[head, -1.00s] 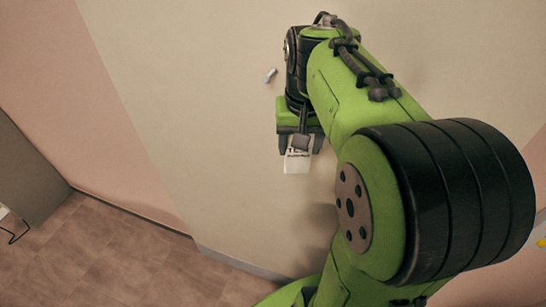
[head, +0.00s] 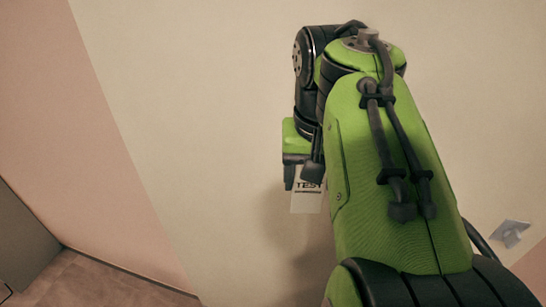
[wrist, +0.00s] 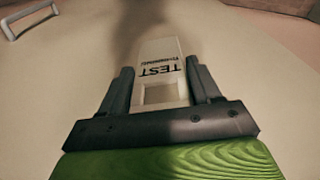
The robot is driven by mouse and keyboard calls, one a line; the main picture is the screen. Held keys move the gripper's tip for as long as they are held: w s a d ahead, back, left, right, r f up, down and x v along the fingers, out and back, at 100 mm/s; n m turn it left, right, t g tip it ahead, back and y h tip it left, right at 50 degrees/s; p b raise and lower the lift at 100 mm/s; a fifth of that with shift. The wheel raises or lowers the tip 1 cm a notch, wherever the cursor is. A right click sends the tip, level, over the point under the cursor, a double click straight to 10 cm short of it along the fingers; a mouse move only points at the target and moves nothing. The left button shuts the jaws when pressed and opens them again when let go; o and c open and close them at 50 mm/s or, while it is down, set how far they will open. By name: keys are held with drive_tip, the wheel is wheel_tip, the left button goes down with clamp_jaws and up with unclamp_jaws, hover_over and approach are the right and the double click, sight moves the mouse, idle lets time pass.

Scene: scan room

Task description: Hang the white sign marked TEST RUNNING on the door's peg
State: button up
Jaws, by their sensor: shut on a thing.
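My gripper (head: 299,178) is shut on the white sign (head: 306,202), and its two dark fingers hold the sign's sides in the wrist view (wrist: 158,85). The sign (wrist: 157,50) shows the word TEST, upside down there, with smaller unreadable print beside it. A rectangular opening shows in the sign near the palm. In the head view the sign hangs below the fingers in front of the pale panel (head: 190,120), its upper part hidden by the gripper. I cannot make out the peg in either current view.
A small pale plate with a grey fitting (head: 510,233) is on the panel at the right; I cannot tell what it is. A grey loop handle (wrist: 30,20) shows in the wrist view. A grey cabinet-like block (head: 22,240) stands at lower left. The panel's left part is clear.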

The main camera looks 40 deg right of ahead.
drive_tip(key=shift+w+d+f, duration=0.15)
drive_tip(key=shift+w+d, duration=0.6)
drive_tip(key=shift+d, duration=0.35)
drive_tip(key=shift+w+d+f, duration=0.1)
drive_tip(key=shift+w+d, duration=0.6)
drive_tip(key=shift+d, duration=0.35)
drive_tip(key=shift+f+b, duration=0.2)
drive_tip(key=shift+b, duration=0.45)
drive_tip(key=shift+f, duration=0.1)
drive_tip(key=o, duration=1.1)
